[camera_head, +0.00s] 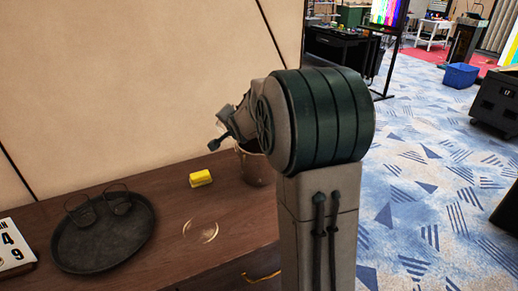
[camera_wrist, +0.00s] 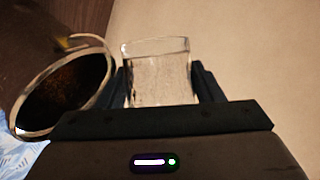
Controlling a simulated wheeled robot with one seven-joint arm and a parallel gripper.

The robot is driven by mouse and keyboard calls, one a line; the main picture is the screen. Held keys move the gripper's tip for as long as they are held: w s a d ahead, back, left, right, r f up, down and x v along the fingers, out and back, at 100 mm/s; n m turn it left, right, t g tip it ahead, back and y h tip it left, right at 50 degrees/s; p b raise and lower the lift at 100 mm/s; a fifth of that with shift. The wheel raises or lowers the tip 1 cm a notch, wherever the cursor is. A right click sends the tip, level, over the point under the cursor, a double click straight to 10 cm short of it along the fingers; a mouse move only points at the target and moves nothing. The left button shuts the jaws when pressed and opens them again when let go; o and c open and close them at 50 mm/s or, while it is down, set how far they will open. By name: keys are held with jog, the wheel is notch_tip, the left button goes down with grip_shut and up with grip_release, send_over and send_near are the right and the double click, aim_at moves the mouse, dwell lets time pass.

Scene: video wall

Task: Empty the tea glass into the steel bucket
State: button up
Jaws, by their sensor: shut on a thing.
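My gripper (camera_wrist: 161,95) is shut on the clear tea glass (camera_wrist: 157,72), which shows between its two fingers in the wrist view. I cannot tell how much liquid the glass holds. The steel bucket (camera_wrist: 22,122) is at the left of the wrist view, its round mouth and dark inside facing the camera, beside the glass. In the head view the bucket (camera_head: 256,172) stands on the brown counter, partly hidden behind my arm. The gripper is near and above the bucket there, and the glass cannot be made out.
A yellow block (camera_head: 201,178) lies left of the bucket on the counter (camera_head: 175,232). A pale ring mark shows on the counter. The beige wall is close behind.

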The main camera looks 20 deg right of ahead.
aim_at(222, 129)
jog(key=shift+a+f+n+h+b, duration=0.2)
jog(key=shift+f+n+h+b, duration=0.35)
jog(key=shift+b, duration=5)
jog(key=b, duration=0.2)
jog(key=shift+w+a+f+n+b, duration=0.1)
jog(key=shift+a+f+n+b, duration=0.1)
jog(key=shift+f+n+b, duration=0.1)
jog(key=shift+a+g+b, duration=0.1)
jog(key=shift+g+b, duration=0.2)
jog(key=shift+b, duration=0.6)
jog(key=shift+f+h+b, duration=0.1)
jog(key=shift+h+b, duration=0.15)
jog(key=shift+b, duration=0.15)
jog(key=b, duration=0.2)
jog(key=shift+w+a+f+n+b, duration=0.1)
jog(key=shift+a+f+n+b, duration=0.05)
jog(key=shift+a+n+b, duration=0.2)
jog(key=shift+a+r+n+h+b, duration=0.4)
jog(key=shift+h+b, duration=0.3)
jog(key=shift+b, duration=0.55)
jog(key=f+n+b, duration=0.1)
jog(key=b, duration=0.1)
jog(key=a+f+h+b, duration=0.1)
jog(key=f+b, duration=0.1)
jog(key=b, duration=0.1)
jog(key=a+f+n+h+b, duration=0.1)
jog(key=b, duration=0.2)
jog(key=shift+w+a+f+n, duration=0.1)
jog(key=shift+w+f+n, duration=0.1)
jog(key=shift+w+n, duration=0.1)
